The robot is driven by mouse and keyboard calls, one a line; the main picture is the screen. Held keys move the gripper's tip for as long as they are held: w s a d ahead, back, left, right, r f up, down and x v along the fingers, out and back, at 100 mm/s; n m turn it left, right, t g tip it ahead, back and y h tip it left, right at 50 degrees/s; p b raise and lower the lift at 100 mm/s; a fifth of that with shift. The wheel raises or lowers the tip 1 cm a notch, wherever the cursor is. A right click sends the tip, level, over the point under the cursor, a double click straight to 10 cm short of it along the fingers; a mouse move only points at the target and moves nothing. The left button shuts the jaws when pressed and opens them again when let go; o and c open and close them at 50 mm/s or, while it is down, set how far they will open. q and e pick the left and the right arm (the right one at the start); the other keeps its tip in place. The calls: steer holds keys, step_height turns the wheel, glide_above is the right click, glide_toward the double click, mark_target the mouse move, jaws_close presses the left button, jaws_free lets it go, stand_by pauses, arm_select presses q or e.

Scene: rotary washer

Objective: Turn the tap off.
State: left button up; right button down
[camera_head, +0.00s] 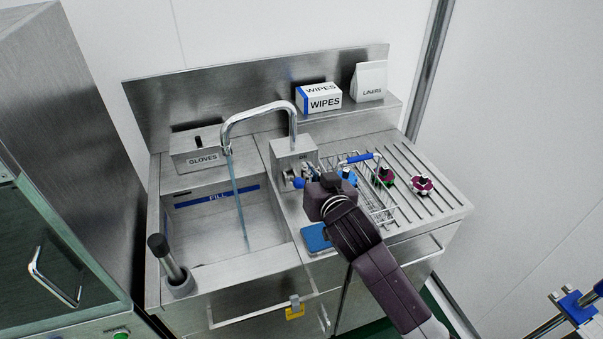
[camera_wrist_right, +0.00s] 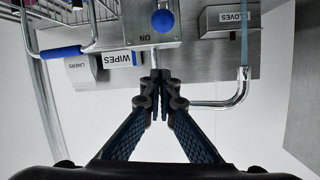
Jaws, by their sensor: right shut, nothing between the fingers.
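The tap's curved metal spout (camera_head: 257,107) rises from a metal block (camera_head: 293,150) beside the basin, and a stream of water (camera_head: 238,200) runs from it. The stream also shows in the right wrist view (camera_wrist_right: 245,35). A lever with a blue ball knob (camera_head: 298,183) is on the block's front; the knob (camera_wrist_right: 162,20) hangs near an "ON" label in the right wrist view. My right gripper (camera_head: 310,174) is at the block, close beside the lever. In the right wrist view its fingers (camera_wrist_right: 160,76) are shut and empty, apart from the blue knob.
A wire rack (camera_head: 372,203) with a blue handle and coloured parts stands right of the tap, beside my arm. A glove box (camera_head: 200,150), wipes box (camera_head: 320,97) and liners bag (camera_head: 370,80) stand behind. A dark-handled tool (camera_head: 168,258) stands at the basin's left front.

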mark_target(301, 180)
steer(key=w+f+p, duration=0.1)
steer(key=w+a+f+p, duration=0.1)
steer(key=w+f, duration=0.2)
steer(key=shift+w+a+f+p, duration=0.35)
steer(key=shift+w+p, duration=0.05)
steer(key=shift+s+f, duration=0.25)
steer(key=shift+s, duration=0.1)
steer(key=shift+w+f, duration=0.1)
